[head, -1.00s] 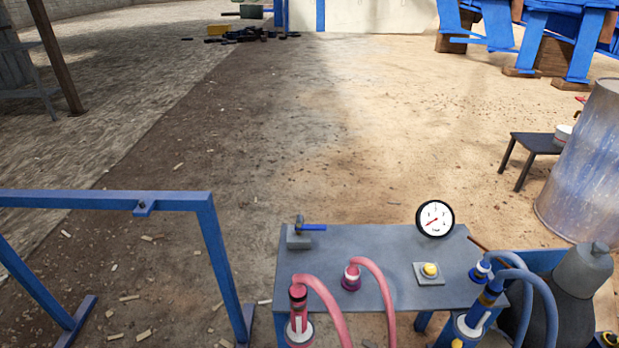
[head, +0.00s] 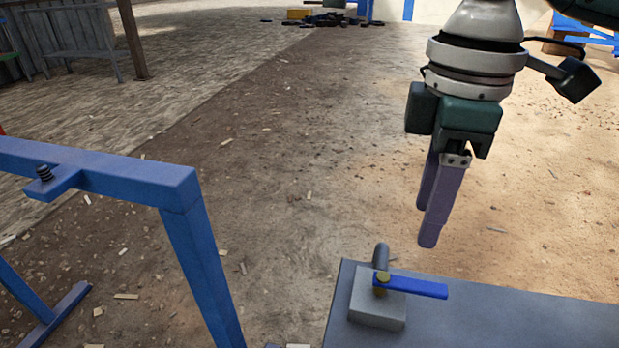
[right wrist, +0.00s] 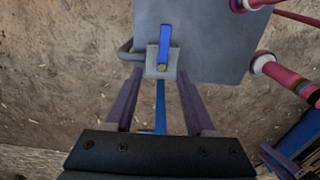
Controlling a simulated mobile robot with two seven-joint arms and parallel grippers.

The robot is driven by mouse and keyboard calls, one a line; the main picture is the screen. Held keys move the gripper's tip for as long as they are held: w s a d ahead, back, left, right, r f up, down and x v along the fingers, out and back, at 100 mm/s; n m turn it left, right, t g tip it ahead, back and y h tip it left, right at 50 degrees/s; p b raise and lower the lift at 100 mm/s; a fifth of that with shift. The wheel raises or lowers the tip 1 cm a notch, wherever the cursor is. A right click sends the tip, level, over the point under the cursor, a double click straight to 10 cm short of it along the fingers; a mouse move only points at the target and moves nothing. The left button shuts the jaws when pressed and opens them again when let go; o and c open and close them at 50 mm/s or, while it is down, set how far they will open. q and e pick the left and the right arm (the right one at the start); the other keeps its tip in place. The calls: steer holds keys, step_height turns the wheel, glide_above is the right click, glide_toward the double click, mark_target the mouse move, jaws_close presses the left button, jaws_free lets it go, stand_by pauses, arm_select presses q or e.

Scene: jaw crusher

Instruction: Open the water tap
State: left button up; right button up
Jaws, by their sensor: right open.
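The water tap has a blue lever handle (head: 418,287) on a brass-coloured pivot, a grey block base (head: 378,306) and a curved grey spout (head: 380,256). It sits at the left corner of the grey table. The handle lies pointing right in the head view. My right gripper (head: 428,225) hangs above and a little beyond the tap, pointing down, and touches nothing there. In the right wrist view the right gripper (right wrist: 159,112) has its two purple fingers apart and empty, with the tap handle (right wrist: 165,42) ahead of them. My left gripper is not in view.
The grey table (head: 510,325) extends to the right of the tap. A blue metal frame (head: 130,177) stands to the left. Open ground lies behind the table.

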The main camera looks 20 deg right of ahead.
mark_target(406, 283)
steer(key=f+b, duration=0.1)
steer(key=f, duration=0.2)
steer(key=f+b, duration=0.1)
steer(key=f, duration=0.2)
steer(key=f+b, duration=0.2)
steer(key=f, duration=0.2)
steer(key=shift+s+a, duration=0.15)
steer(key=shift+s, duration=0.2)
steer(key=shift+c, duration=0.2)
jaws_close()
steer(key=shift+r, duration=0.1)
stand_by(0.5)
